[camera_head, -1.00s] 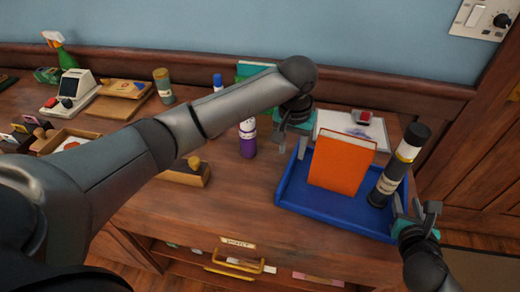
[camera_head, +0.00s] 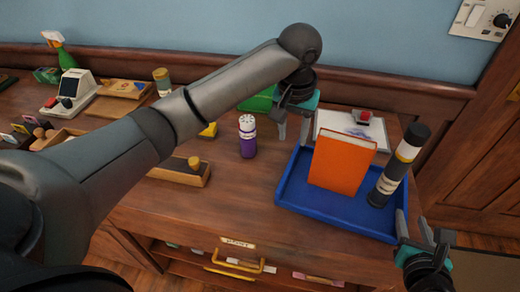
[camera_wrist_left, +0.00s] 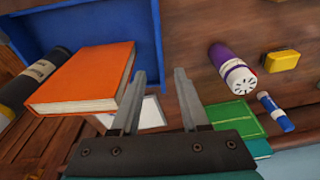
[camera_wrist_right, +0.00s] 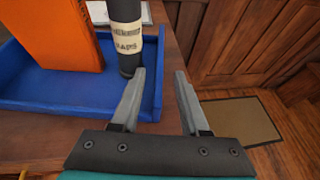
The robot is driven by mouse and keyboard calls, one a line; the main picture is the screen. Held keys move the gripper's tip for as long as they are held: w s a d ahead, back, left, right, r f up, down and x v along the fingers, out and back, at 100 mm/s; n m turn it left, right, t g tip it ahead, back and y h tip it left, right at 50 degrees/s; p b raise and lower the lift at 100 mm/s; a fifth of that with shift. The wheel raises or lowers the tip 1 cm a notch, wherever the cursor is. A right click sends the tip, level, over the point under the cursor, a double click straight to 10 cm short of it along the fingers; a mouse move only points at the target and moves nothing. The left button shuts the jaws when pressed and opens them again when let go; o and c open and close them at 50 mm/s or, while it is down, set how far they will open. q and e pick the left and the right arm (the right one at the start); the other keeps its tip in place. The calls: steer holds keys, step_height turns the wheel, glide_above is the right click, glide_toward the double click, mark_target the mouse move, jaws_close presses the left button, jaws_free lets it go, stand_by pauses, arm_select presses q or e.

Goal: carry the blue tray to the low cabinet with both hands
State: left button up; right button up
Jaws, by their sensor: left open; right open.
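The blue tray (camera_head: 335,217) lies on the right part of the wooden desk top. An orange book (camera_head: 342,163) stands in it, with a dark cylinder (camera_head: 392,172) with pale labels to its right. My left gripper (camera_head: 293,138) is open above the tray's far left corner; in the left wrist view the tray wall (camera_wrist_left: 154,45) runs just beside one fingertip. My right gripper (camera_head: 416,228) is open at the tray's near right corner; in the right wrist view the tray's wall (camera_wrist_right: 150,95) is close to the left finger. Neither gripper holds anything. The low cabinet cannot be told in these views.
A drawer with a yellow handle (camera_head: 240,264) is below. Floor with a mat (camera_wrist_right: 232,122) shows at the right.

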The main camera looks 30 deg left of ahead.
steer(key=shift+v, duration=2.25)
